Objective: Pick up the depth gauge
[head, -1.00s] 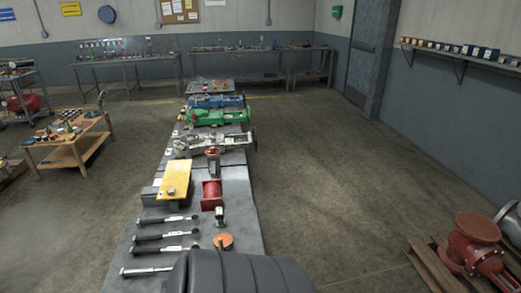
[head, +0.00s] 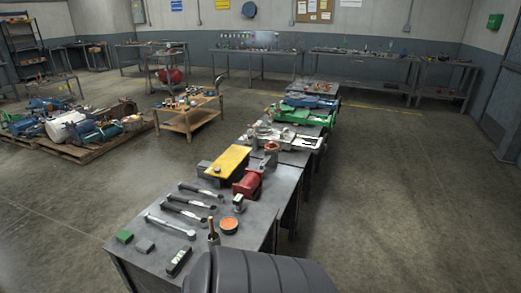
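I cannot make out for certain which object is the depth gauge. On the near end of the long grey table (head: 268,192) lie several wrenches with dark handles (head: 185,209). To their right are a small upright metal piece (head: 238,203) and an orange round piece (head: 229,225). A black handheld device with a pale face (head: 178,262) lies near the front edge. A brown-handled tool (head: 212,232) stands beside the orange piece. Neither gripper is in view.
Farther along the table are a yellow plate (head: 228,161), a red part (head: 248,183) and a green vise (head: 302,116). A wooden cart (head: 187,120) and a loaded pallet (head: 90,148) stand to the left. The floor right of the table is clear.

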